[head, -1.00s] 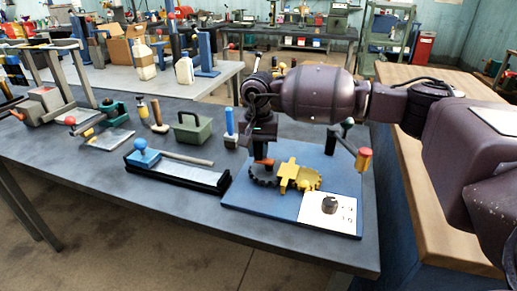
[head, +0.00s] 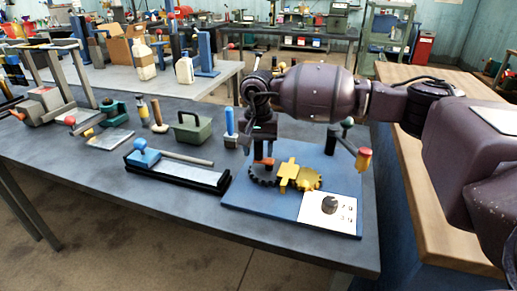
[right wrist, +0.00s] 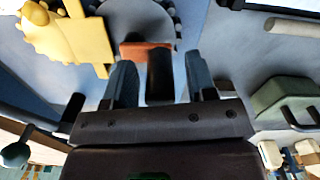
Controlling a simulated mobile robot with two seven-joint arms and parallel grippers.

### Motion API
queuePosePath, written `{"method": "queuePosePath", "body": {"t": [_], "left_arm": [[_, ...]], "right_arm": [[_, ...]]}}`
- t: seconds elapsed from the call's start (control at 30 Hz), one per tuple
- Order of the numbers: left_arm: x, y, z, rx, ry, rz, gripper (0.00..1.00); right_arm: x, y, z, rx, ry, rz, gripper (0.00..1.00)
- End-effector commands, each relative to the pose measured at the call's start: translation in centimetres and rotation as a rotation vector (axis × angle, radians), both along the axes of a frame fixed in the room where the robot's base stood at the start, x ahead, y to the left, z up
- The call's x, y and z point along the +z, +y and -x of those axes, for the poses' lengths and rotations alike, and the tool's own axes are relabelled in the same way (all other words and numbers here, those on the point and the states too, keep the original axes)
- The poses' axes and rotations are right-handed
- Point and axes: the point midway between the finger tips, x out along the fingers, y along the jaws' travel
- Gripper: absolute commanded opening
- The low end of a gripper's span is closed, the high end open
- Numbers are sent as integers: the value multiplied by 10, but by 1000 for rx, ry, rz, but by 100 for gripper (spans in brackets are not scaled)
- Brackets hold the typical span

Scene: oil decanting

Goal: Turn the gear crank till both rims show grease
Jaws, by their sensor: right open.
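A blue board (head: 236,196) on the dark bench carries a black gear (head: 262,181) on the left and a yellow gear (head: 309,180) on the right, with a yellow block (head: 288,169) between them. My right gripper (head: 264,152) is above the black gear, over an orange crank arm (head: 264,163). In the right wrist view my right gripper (right wrist: 160,75) is open. Its two fingers stand either side of a black crank handle (right wrist: 160,76), with a gap on both sides; the orange arm (right wrist: 146,50) lies beyond. Grease on the rims cannot be made out. My left gripper is out of view.
A lever with an orange and yellow grip (head: 364,158) stands at the board's right. A white panel with a black knob (head: 329,205) is at the front. Left are a black tray (head: 180,177), a green box (head: 193,130) and a blue-handled tool (head: 230,125). The bench front is clear.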

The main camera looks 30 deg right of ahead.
Motion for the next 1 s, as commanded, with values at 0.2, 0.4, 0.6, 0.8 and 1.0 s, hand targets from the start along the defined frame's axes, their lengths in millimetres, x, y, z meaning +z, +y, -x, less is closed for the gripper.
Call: {"method": "queuePosePath", "body": {"t": [0.2, 0.4, 0.6, 0.8, 1.0], "left_arm": [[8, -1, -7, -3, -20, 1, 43], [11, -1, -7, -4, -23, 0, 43], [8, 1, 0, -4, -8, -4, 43], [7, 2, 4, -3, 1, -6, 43], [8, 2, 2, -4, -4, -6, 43]], "right_arm": [[35, 0, -1, 0, -7, 0, 51], [72, 0, -1, 0, -7, 0, 51], [96, 0, 0, -1, -4, 0, 51], [105, 0, 0, 0, -3, 0, 51], [105, 0, 0, 0, -1, 0, 51]]}}
